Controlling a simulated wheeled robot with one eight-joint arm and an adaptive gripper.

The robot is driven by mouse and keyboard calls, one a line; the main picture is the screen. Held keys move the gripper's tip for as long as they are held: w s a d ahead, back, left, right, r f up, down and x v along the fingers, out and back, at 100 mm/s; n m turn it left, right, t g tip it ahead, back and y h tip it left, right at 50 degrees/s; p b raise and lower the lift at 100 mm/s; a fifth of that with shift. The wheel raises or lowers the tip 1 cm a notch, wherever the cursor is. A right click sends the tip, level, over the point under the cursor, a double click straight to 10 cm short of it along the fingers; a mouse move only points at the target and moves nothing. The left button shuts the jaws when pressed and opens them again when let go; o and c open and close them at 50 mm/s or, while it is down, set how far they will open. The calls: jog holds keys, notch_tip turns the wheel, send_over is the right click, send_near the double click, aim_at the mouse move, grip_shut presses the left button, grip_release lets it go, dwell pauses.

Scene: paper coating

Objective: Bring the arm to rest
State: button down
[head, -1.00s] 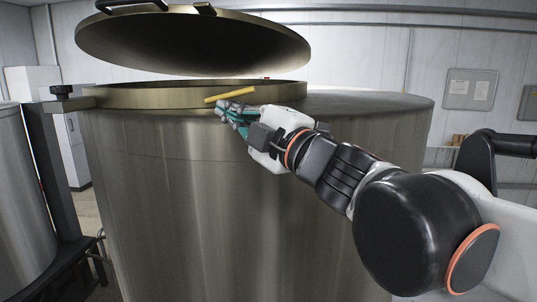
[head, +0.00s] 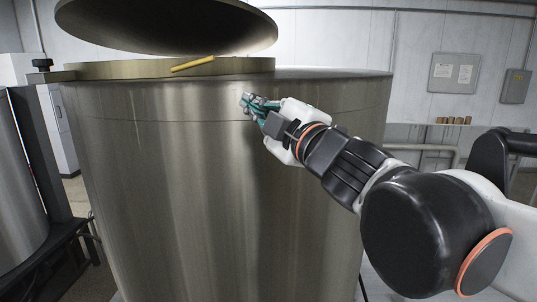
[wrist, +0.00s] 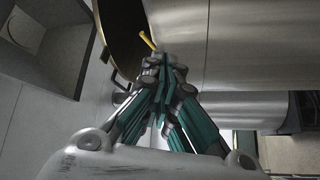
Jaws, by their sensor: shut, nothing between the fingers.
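My gripper (head: 247,100) is shut and empty in front of the upper wall of a large metal tank (head: 190,190) in the head view. In the wrist view my gripper's fingertips (wrist: 165,62) meet in the middle. A yellow stick (head: 192,63) lies across the rim of the tank opening, up and left of my gripper and apart from it. The same yellow stick (wrist: 147,39) shows beyond the fingertips in the wrist view. The tank's round lid (head: 165,24) is raised above the opening.
A second metal tank (head: 18,185) stands at the left, with a dark frame post (head: 60,150) between the two. Panels (head: 455,72) hang on the back wall. Small brown items (head: 453,120) sit on a ledge at the right. Floor shows at the lower left.

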jog(key=s+d+f+m+g+h+b, duration=0.1)
jog(key=d+f+m+h+b, duration=0.4)
jog(key=f, duration=0.6)
jog(key=s+d+f+m+g+h+b, duration=0.15)
jog(key=d+f+m+b, duration=0.3)
jog(key=d+f, duration=0.5)
jog(key=d+f+m+h+b, duration=0.4)
jog(key=f+h+b, duration=0.15)
jog(key=f, duration=0.75)
jog(key=s+d+f+m+g+b, duration=0.1)
jog(key=s+f+m+g+b, duration=0.1)
jog(key=f, duration=0.7)
jog(key=s+d+f+m+g+b, duration=0.1)
jog(key=s+f+b, duration=0.4)
jog(key=f, duration=0.5)
jog(key=s+d+f+m+g+y+b, duration=0.1)
jog(key=s+f+m+g+b, duration=0.2)
jog(key=s+f, duration=0.4)
notch_tip(320, 180, down, 3)
jog(key=shift+s+d+m+g+b, duration=0.15)
jog(key=shift+s+m+g+b, duration=0.15)
jog(key=shift+g+b, duration=0.5)
jog(key=shift+w, duration=0.1)
